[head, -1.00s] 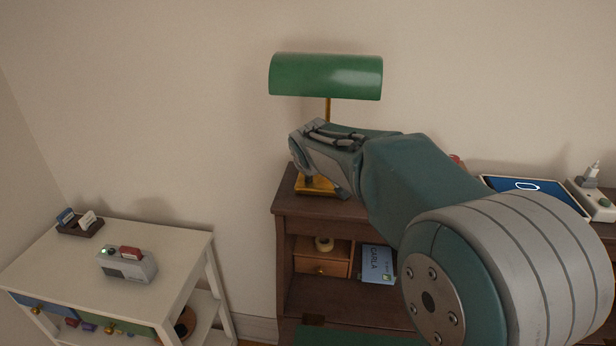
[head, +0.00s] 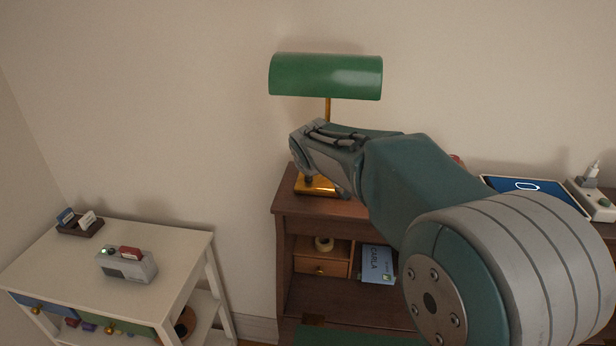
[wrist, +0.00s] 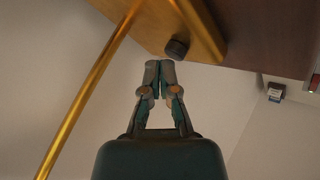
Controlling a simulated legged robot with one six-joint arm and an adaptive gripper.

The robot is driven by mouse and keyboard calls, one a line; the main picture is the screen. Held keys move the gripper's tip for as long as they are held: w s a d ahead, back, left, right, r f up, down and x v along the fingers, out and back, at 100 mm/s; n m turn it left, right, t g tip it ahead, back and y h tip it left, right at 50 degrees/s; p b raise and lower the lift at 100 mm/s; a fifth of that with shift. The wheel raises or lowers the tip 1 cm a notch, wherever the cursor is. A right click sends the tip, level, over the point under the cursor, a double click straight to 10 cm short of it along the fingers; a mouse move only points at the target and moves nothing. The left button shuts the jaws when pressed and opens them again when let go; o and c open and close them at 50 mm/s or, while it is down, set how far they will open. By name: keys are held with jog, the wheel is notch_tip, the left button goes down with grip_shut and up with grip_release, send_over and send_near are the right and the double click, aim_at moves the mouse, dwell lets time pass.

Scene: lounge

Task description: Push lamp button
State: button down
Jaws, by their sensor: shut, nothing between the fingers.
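The lamp (head: 325,77) has a green shade and a brass stem, and stands on the dark wooden desk. Its brass base (head: 311,186) shows in the head view, partly behind my arm. In the wrist view the brass stem (wrist: 98,85) runs down the left, and the base (wrist: 204,30) is at the top. A dark round button (wrist: 177,48) sits at the base. My gripper (wrist: 160,64) is shut and empty, its fingertips just short of the button in the picture. I cannot tell whether they touch it.
The desk (head: 284,205) holds a tablet (head: 527,187) and a grey device with a green button (head: 603,202) at the right. A white side table (head: 165,243) with a small grey box (head: 127,266) stands at the left. Open floor lies between them.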

jog(key=shift+r, duration=0.1)
jog(key=shift+r, duration=2.95)
jog(key=s+d+m+g, duration=0.15)
jog(key=s+d, duration=0.25)
jog(key=s, duration=0.5)
jog(key=s+d+m, duration=0.3)
jog(key=s+d, duration=0.2)
jog(key=s, duration=0.3)
jog(key=s+d+f+m+g, duration=0.1)
jog(key=s+f, duration=0.3)
jog(key=s, duration=0.5)
jog(key=s+d+f+m+g, duration=0.1)
jog(key=s+f, duration=0.4)
jog(key=s, duration=0.5)
jog(key=d+m, duration=0.1)
jog(key=m, duration=0.1)
jog(key=shift+s+f+m, duration=0.15)
jog(key=shift+m, duration=0.2)
